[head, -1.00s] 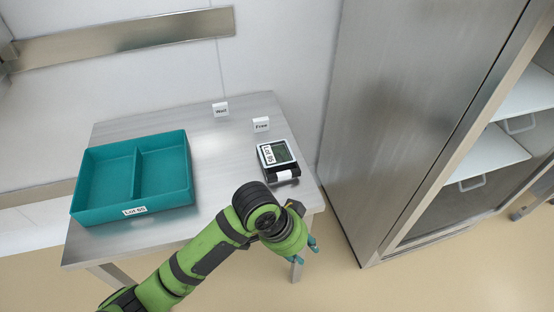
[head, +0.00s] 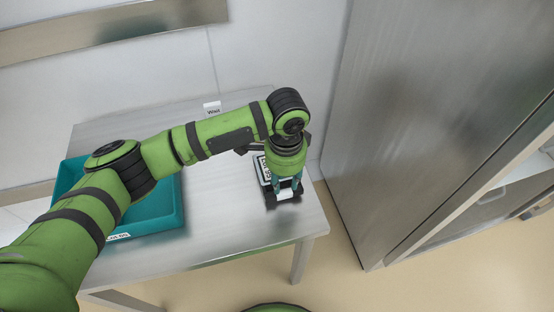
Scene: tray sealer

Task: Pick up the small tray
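A teal tray (head: 173,210) with a white lot label on its front wall sits on the left of the steel table; my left arm hides much of it. It is the only tray clearly visible on the table. My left gripper (head: 287,186) points down over a small device (head: 264,172) with a lot label and a black lower part, at the table's right side. Its teal fingertips are apart, with no tray between them; I cannot tell whether they touch the device. My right gripper is out of view.
The steel table (head: 215,233) is bare between tray and device. A tall steel cabinet (head: 400,120) stands close to the right, with an open shelf space at far right.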

